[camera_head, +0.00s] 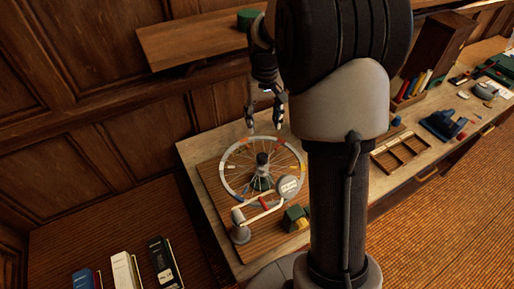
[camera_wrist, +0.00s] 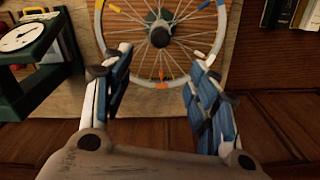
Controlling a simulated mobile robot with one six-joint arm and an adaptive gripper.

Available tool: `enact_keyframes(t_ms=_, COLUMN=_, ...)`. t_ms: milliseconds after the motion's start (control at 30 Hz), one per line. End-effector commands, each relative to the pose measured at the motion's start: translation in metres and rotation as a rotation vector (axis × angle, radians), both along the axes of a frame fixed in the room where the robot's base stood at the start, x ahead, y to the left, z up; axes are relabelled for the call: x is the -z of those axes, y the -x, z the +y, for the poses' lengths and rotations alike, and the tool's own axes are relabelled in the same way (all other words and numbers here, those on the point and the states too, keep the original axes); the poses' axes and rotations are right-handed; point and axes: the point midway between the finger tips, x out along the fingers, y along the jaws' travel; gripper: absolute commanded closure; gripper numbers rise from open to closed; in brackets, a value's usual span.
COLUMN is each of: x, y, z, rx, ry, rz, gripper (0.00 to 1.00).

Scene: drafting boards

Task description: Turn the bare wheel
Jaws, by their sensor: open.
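The bare wheel (camera_head: 225,167) is a thin spoked rim with no tyre. White, red, yellow and blue marks run around it. Its dark hub (camera_head: 262,160) stands over a green base on a brown board. In the wrist view the wheel (camera_wrist: 161,84) fills the upper middle, with its near rim between the finger tips in the picture. My gripper (camera_head: 264,126) is open and empty, at the wheel's far edge in the head view. In the wrist view my gripper's (camera_wrist: 160,62) fingers stand wide apart; I cannot tell whether they touch the rim.
A white-armed dial gauge (camera_head: 289,185) reaches over the wheel's near side, beside a green block (camera_head: 295,214). A wooden shelf (camera_head: 190,42) hangs behind. A divided tray (camera_head: 402,155) and books (camera_head: 413,86) stand right. Several binders (camera_head: 163,262) are at the lower left.

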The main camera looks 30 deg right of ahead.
Motion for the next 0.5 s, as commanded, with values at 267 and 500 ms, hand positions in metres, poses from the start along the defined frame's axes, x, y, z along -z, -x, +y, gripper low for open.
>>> enact_keyframes(t_ms=267, x=0.062, y=0.001, z=0.001, rx=0.0, ry=-0.001, rz=0.005, gripper=0.46)
enact_keyframes(t_ms=500, x=0.114, y=0.002, z=0.001, rx=0.0, ry=-0.001, rz=0.005, gripper=0.46)
